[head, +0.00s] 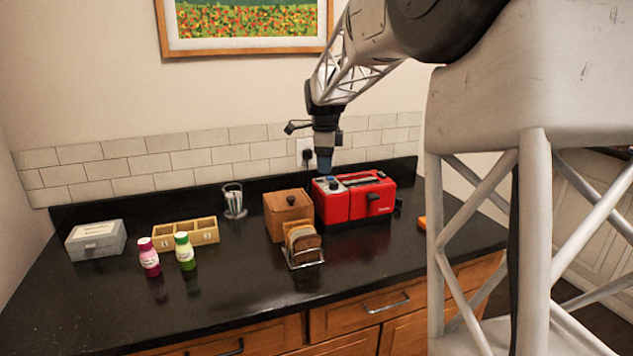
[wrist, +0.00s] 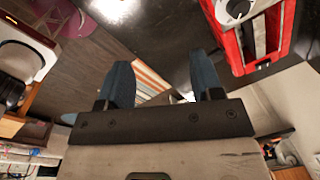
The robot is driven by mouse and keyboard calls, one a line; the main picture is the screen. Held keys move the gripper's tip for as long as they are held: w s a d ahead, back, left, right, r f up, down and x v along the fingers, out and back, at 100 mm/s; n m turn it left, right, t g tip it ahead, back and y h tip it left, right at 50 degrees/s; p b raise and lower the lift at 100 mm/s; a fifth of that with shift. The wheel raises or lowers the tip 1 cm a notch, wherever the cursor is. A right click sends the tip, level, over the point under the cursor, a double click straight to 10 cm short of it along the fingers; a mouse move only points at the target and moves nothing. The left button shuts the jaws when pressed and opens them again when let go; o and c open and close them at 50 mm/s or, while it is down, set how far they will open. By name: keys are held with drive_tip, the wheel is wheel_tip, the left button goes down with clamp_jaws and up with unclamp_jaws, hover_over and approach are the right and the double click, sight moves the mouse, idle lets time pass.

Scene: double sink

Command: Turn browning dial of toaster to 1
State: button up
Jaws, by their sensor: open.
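The red toaster (head: 345,207) stands on the black counter, right of the wooden box, with a dark lever on its front face. My gripper (head: 324,165) points down just above that left end, apart from the toaster. In the wrist view the toaster (wrist: 231,50) is at the upper right, with a round dial (wrist: 238,8) near the top edge. My gripper (wrist: 166,78) has its two blue fingers apart and nothing between them. The dial's setting is too small to read.
The wooden box (head: 287,222) with a dark knob adjoins the toaster's left side. A toast rack (head: 303,246) with bread stands in front. A glass (head: 234,201), two bottles, a wooden tray and a grey box (head: 96,240) are farther left. The front counter is clear.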

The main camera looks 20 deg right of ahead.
sight(333, 182)
drive_tip(key=w+d+f+m, duration=0.1)
drive_tip(key=w+d+m, duration=0.1)
drive_tip(key=w, duration=0.2)
drive_tip(key=w+d+f+m, duration=0.2)
drive_tip(key=w+d, duration=0.1)
drive_tip(key=w, duration=0.1)
drive_tip(key=w+d+f+m, duration=0.1)
drive_tip(key=w+d+m, duration=0.1)
drive_tip(key=w, duration=0.2)
drive_tip(key=shift+d+f+m+g, duration=0.2)
drive_tip(key=shift+f+m+g, duration=0.1)
drive_tip(key=shift+f+m, duration=0.1)
drive_tip(key=shift+w+d+f, duration=0.1)
drive_tip(key=shift+f, duration=1.85)
drive_tip(key=shift+w+d+f, duration=0.1)
drive_tip(key=shift+f, duration=1.8)
drive_tip(key=c, duration=0.9)
